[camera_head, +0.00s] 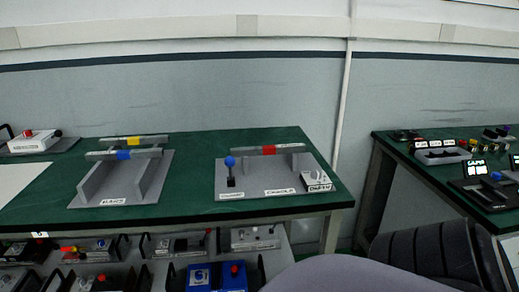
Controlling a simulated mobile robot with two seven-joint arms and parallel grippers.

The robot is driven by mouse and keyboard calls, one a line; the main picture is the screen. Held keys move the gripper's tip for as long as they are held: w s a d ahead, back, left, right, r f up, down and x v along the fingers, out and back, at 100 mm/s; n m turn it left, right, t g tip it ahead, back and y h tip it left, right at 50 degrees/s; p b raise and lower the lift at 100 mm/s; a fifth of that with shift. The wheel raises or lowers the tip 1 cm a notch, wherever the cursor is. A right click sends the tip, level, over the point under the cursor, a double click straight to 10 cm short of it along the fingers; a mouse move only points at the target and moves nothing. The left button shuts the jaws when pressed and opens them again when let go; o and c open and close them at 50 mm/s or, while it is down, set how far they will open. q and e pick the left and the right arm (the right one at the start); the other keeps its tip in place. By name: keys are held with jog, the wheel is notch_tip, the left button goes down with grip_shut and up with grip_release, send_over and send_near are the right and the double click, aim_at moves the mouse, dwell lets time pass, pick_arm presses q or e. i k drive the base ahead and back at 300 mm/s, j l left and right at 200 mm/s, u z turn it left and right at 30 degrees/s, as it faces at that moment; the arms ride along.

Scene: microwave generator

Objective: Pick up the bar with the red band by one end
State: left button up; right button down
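The bar with the red band (267,150) is a grey bar lying level across supports on a grey plate (240,196) at the right part of the green table. Both of its ends show and look free. A bar with a yellow band (133,141) and a bar with a blue band (124,154) rest on a grey rack on a plate to its left. Neither of my grippers shows in the head view.
A blue-knobbed lever (230,165) stands just in front left of the red-banded bar, and a small white box (316,180) sits front right. The green table (192,165) is bare between the plates. Shelves with devices lie below. A second table (400,165) stands right, beyond a gap.

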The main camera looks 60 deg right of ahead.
aim_at(269, 150)
jog(key=z, duration=1.9)
jog(key=j+z, duration=0.3)
jog(key=j, duration=0.25)
jog(key=j+z, duration=0.25)
jog(key=j, duration=0.35)
jog(key=i, duration=0.05)
